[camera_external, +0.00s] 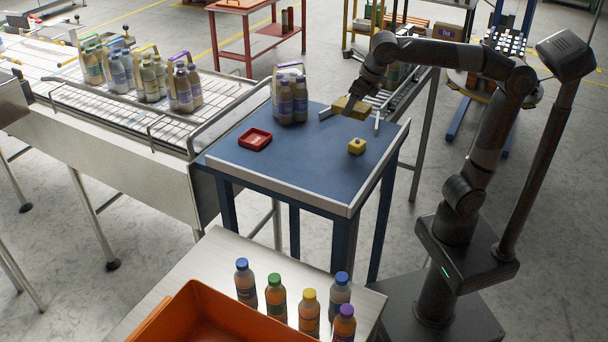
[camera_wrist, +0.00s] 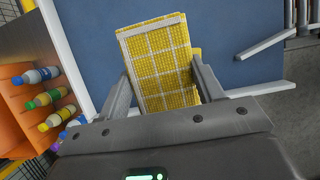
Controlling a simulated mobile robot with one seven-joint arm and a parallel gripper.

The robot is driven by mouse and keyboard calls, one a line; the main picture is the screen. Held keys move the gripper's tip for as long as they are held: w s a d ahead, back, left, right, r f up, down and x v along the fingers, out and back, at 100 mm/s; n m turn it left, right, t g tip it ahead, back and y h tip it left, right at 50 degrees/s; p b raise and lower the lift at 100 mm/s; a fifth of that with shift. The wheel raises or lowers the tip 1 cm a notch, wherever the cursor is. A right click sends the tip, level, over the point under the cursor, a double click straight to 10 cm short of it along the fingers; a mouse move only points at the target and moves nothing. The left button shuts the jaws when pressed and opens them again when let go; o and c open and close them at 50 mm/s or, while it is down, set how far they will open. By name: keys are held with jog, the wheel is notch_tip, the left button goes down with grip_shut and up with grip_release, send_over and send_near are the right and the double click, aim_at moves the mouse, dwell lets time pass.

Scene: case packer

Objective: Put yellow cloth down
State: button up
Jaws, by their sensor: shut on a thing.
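The yellow cloth (camera_wrist: 158,62) has a white grid pattern and lies folded into a flat pad between my gripper's two fingers in the wrist view. My gripper (camera_wrist: 162,82) is shut on it. In the external view the cloth (camera_external: 351,107) shows under my gripper (camera_external: 357,104), over the back right part of the blue table top (camera_external: 305,163). I cannot tell whether the cloth touches the table.
A small yellow block (camera_external: 356,147) sits on the table's right side, and a red tray (camera_external: 255,139) at its left. A bottle pack (camera_external: 291,103) stands at the back left. A pale rail (camera_external: 377,122) is near the cloth. The table's front middle is clear.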

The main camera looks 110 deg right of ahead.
notch_tip(320, 180, down, 5)
send_over(333, 176)
jog(key=s+a, duration=0.1)
notch_tip(333, 176, down, 8)
jog(key=shift+a+r, duration=0.1)
jog(key=shift+r, duration=0.15)
jog(key=shift+f, duration=1.9)
jog(key=shift+f, duration=0.15)
jog(key=o, duration=1)
jog(key=shift+c, duration=0.2)
jog(key=v, duration=1.2)
